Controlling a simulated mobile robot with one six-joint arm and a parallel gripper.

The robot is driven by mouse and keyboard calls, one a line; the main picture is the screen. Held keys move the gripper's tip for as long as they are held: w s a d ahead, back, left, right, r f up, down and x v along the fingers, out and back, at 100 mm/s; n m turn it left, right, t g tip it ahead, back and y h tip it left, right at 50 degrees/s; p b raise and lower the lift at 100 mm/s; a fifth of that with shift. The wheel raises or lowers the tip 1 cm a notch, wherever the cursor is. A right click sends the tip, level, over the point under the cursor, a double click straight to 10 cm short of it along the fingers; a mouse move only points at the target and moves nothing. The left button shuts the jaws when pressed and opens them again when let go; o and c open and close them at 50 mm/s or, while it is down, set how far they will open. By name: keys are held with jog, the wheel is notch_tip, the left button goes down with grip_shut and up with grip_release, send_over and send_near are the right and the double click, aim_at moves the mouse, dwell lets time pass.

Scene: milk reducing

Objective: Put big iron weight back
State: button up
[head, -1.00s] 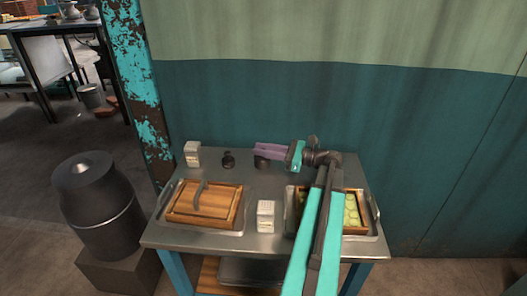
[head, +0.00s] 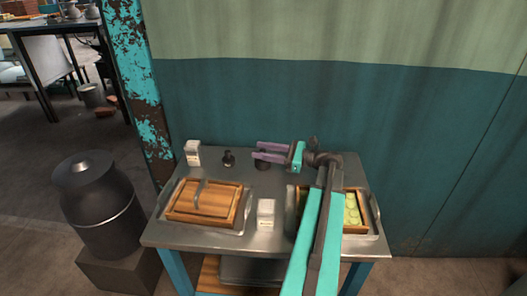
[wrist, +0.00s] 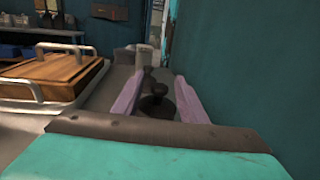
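The big iron weight (head: 263,166), dark and round with a knob on top, stands upright on the metal table (head: 185,243) near its back edge. In the wrist view the weight (wrist: 157,106) sits between my two purple fingers, with a visible gap to each side. My gripper (head: 255,150) is open around it and points left along the wall. A smaller dark weight (head: 229,159) stands on the table to its left, beyond my fingertips. The lower part of the big weight is partly hidden in the wrist view.
A white carton (head: 193,153) stands at the back left, another carton (head: 266,213) at the front middle. A wooden-lidded tray (head: 205,203) is at left. A second tray (head: 374,221) with pale green pieces lies partly behind my arm. The teal wall (head: 420,150) is close behind the table.

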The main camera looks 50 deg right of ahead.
jog(key=shift+r, duration=0.15)
jog(key=shift+s+d, duration=0.15)
jog(key=shift+s, duration=0.1)
jog(key=b+v, duration=0.1)
jog(key=v, duration=0.4)
jog(key=shift+s+d, duration=0.1)
jog(key=shift+s, duration=0.05)
jog(key=shift+v, duration=0.8)
